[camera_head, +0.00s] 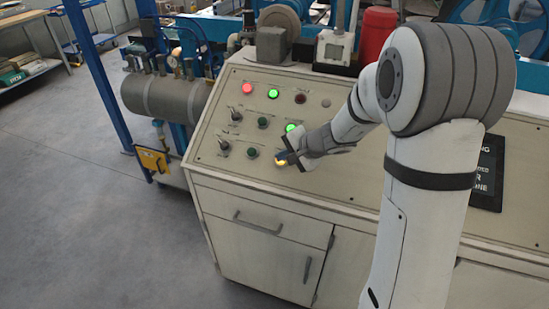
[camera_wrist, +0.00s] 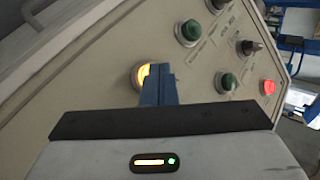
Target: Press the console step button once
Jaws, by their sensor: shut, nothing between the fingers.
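The console (camera_head: 335,185) is a beige cabinet with a sloped panel of buttons, lamps and switches. A yellow lit button (camera_head: 280,162) sits near the panel's front edge; I cannot read its label. My gripper (camera_head: 288,158) is shut and empty, its blue fingertips right at this button. In the wrist view the yellow button (camera_wrist: 140,76) glows behind the fingers (camera_wrist: 158,84), which hide part of it. I cannot tell whether the tips touch it or whether it is pushed in.
A dark green button (camera_head: 252,153) and a switch (camera_head: 224,146) lie left of the gripper. A lit green button (camera_head: 291,127) is just behind it; red (camera_head: 247,88) and green (camera_head: 273,93) lamps glow farther back. A dark sign (camera_head: 488,175) lies at right.

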